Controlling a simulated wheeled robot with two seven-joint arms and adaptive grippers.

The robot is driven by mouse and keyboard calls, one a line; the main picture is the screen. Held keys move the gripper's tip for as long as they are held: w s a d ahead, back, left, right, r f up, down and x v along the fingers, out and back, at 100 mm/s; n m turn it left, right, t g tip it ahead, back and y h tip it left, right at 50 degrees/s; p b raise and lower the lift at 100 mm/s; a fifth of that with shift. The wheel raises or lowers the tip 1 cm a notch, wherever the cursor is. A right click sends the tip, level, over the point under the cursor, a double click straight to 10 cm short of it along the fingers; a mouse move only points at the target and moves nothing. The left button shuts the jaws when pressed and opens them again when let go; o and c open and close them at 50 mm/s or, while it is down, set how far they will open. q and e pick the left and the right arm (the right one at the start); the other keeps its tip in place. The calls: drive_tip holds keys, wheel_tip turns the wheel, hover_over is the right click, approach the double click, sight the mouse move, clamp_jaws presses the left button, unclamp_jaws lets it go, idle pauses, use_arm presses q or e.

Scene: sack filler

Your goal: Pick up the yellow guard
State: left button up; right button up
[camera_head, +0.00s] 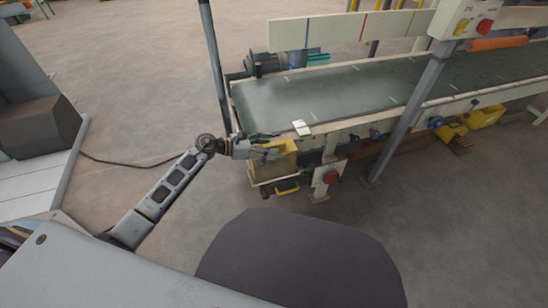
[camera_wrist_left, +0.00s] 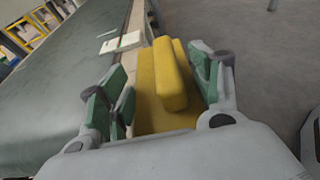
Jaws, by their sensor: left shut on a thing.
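The yellow guard (camera_head: 273,170) is a boxy yellow piece at the near left end of the conveyor's side. My left gripper (camera_head: 262,148) is at its top, reaching in from the left. In the left wrist view the yellow guard (camera_wrist_left: 158,75) lies between the green-padded fingers of my left gripper (camera_wrist_left: 163,88), with a raised yellow bar along it. The fingers are shut on it. The guard is still beside the conveyor frame; whether it is apart from its mount is hidden. My right gripper is out of view.
The green-belted conveyor (camera_head: 330,94) runs to the back right. A pale pad (camera_head: 302,127) lies on its near edge. A grey post (camera_head: 408,112) stands at the near side, with a red-buttoned control box (camera_head: 473,19) above. Open floor lies in front.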

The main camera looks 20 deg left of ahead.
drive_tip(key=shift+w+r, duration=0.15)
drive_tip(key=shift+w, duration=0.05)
use_arm(q)
drive_tip(key=shift+r, duration=0.15)
drive_tip(key=shift+r+p, duration=1)
drive_tip(key=shift+r, duration=0.65)
drive_tip(key=shift+s+d, duration=0.15)
drive_tip(key=shift+s, duration=0.1)
drive_tip(key=s+d+p, duration=0.5)
drive_tip(key=s+d, duration=0.4)
drive_tip(key=s, duration=0.5)
drive_tip(key=shift+s+d, duration=0.2)
drive_tip(key=shift+d, duration=0.15)
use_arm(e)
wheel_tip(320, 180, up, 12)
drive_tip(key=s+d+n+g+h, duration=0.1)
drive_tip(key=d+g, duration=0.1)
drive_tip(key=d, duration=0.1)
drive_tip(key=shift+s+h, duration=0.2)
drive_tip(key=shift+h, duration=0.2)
